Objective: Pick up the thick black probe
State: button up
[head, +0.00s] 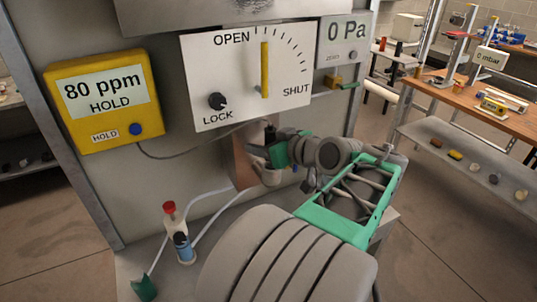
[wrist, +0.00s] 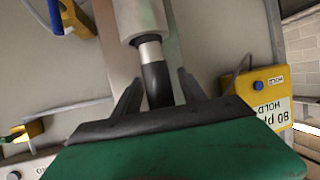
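The thick black probe (wrist: 157,84) shows in the wrist view as a black cylinder with a silver collar, its far end at a pale grey tubular holder (wrist: 140,18). My gripper (wrist: 158,84) has one dark finger on each side of the probe, with narrow gaps showing between fingers and probe. In the head view my gripper (head: 262,150) is at the panel below the dial plate, with a dark upright piece (head: 270,134), likely the probe, beside it. The grey holder (head: 270,177) shows just below. My gripper's green body and wrist partly hide this area.
A yellow 80 ppm meter (head: 103,100) hangs on the panel, its cable running toward the probe area. The dial plate (head: 250,75) with a yellow lever is just above my gripper. A red-capped bottle (head: 174,222) and tubes stand lower left. A workbench (head: 470,95) is at right.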

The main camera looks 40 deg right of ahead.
grip_shut()
dwell(0.3)
jog(key=shift+r, duration=0.1)
